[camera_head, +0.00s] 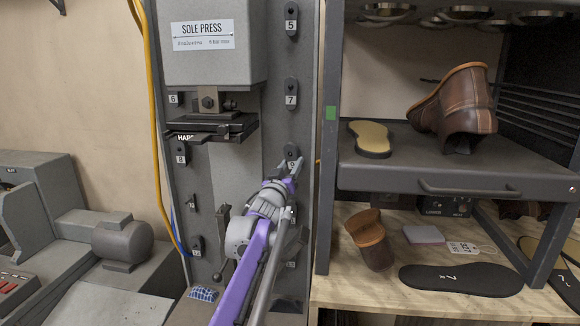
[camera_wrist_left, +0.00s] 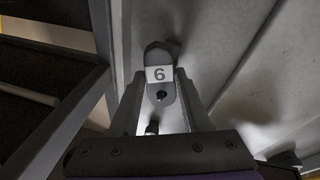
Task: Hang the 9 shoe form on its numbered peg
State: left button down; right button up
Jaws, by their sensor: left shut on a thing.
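The 9 shoe form (camera_head: 292,152) is a small dark grey plaque with rounded ends and a white number label. It stands upright against the grey peg panel (camera_head: 265,120), under the form marked 7. In the left wrist view the form (camera_wrist_left: 160,57) appears upside down, so its label reads like a 6. A dark round peg end or hole shows beside the label; I cannot tell whether the form is seated on the peg. My left gripper (camera_head: 288,178) is shut on the form, with a finger on either side (camera_wrist_left: 160,88). My right gripper is out of view.
Forms marked 5 (camera_head: 291,17), 7 (camera_head: 291,94) and 8 (camera_head: 181,151) hang nearby. The sole press (camera_head: 208,60) stands left, with a yellow hose. A dark shelf frame (camera_head: 330,130) with a brown boot (camera_head: 460,105) stands close on the right.

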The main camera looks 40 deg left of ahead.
pick_arm(q)
jog(key=shift+w, duration=0.15)
jog(key=c, duration=0.8)
grip_release()
jog(key=o, duration=0.5)
jog(key=shift+d, duration=0.15)
jog(key=shift+s+f, duration=0.1)
jog(key=shift+s, duration=0.15)
jog(key=shift+b+v, duration=1.05)
jog(key=shift+v, duration=4.1)
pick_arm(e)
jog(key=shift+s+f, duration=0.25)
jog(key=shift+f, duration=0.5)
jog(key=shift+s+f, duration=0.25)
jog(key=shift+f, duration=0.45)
